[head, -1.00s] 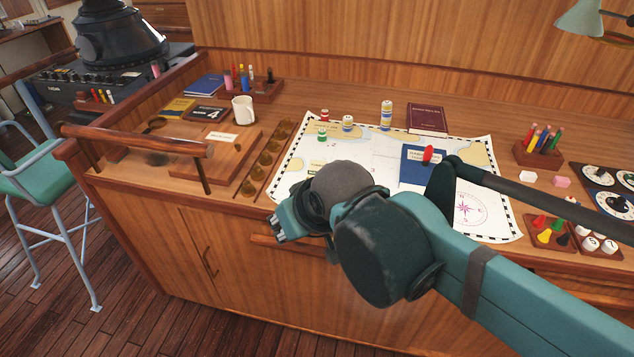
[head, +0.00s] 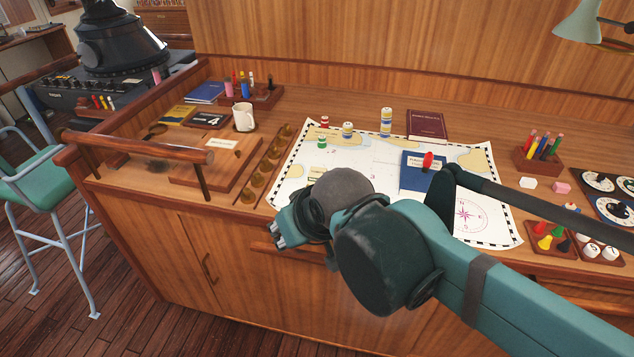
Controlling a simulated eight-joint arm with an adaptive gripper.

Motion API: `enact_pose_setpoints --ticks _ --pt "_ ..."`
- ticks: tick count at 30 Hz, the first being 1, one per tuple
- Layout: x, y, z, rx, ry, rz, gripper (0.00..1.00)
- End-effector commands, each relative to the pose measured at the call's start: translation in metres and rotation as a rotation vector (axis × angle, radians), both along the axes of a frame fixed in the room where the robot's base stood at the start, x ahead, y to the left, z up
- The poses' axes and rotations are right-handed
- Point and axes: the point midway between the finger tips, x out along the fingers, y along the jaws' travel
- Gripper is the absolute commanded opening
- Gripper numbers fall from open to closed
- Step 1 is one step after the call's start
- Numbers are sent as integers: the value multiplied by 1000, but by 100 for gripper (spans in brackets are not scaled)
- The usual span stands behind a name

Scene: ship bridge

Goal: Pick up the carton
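I cannot pick out a carton with certainty. A small labelled item (head: 317,172) lies on the chart (head: 376,166), just behind my arm's end; its shape is too small to tell. My gripper (head: 279,236) is at the front edge of the desk, left of my wrist, above the cabinet front. It touches nothing that I can see. Its fingers are small and partly hidden, so their opening is unclear.
A white mug (head: 244,117), a wooden board (head: 215,160) and a row of round brass pieces (head: 265,165) are at the left. Several striped cylinders (head: 386,122) stand on the chart. A wooden rail (head: 140,146) borders the left edge. A pen holder (head: 538,158) and dials are at the right.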

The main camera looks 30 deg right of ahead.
Motion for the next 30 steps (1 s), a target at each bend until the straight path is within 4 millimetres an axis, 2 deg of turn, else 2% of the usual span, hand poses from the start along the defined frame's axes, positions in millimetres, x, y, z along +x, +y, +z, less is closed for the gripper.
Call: enact_pose_setpoints --ticks 2,5,6,20,30 --pt "0 0 0 0 0 0 34" --pt "0 0 0 0 0 0 47" --pt "0 0 0 0 0 0 48" --pt "4 -3 4 3 6 -15 48" --pt "31 -23 21 21 47 -117 48"
